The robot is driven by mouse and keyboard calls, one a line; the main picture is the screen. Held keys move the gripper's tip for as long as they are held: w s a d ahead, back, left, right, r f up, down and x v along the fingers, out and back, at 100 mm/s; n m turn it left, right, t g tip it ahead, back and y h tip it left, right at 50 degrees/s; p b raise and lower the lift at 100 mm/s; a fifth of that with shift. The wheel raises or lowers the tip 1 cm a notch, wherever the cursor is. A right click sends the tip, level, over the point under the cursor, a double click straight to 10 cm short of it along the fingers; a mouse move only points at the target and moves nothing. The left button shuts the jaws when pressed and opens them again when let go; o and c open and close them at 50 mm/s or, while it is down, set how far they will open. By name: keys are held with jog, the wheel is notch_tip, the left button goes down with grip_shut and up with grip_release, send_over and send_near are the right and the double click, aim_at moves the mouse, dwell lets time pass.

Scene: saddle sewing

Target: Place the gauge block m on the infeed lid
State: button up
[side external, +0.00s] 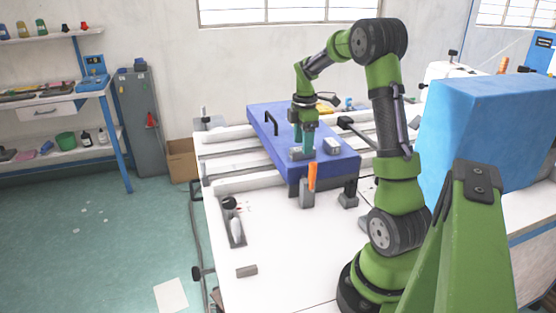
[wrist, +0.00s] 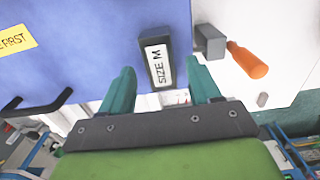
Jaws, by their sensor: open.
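The infeed lid (side external: 270,135) is a blue panel with a black handle, and it fills the upper left of the wrist view (wrist: 85,50). The gauge block m (wrist: 158,58) is a dark grey block with a white "SIZE M" label facing up. It appears to sit on the lid near its front-left corner; the side external view also shows it (side external: 297,154). My gripper (side external: 303,149) is open. Its teal fingertips (wrist: 161,68) stand apart on either side of the block's near end. Contact between fingers and block cannot be told.
A second grey block with a pale top (side external: 332,146) sits on the lid to the right. An orange-handled clamp (side external: 312,177) stands at the lid's front edge.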

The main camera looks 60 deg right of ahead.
notch_tip(320, 180, up, 9)
jog(key=w+a+r+m+t, duration=0.1)
jog(key=a+r+m+t, duration=0.15)
jog(key=a, duration=0.85)
jog(key=s+a+f+m+t+y, duration=0.1)
jog(key=s+a+m, duration=0.3)
jog(key=a, duration=0.7)
jog(key=s+a+m+t+y, duration=0.1)
jog(key=s+a+m+t, duration=0.2)
jog(key=a+m, duration=0.3)
jog(key=s+a, duration=0.1)
jog(key=a, duration=0.4)
jog(key=shift+f+t, duration=0.35)
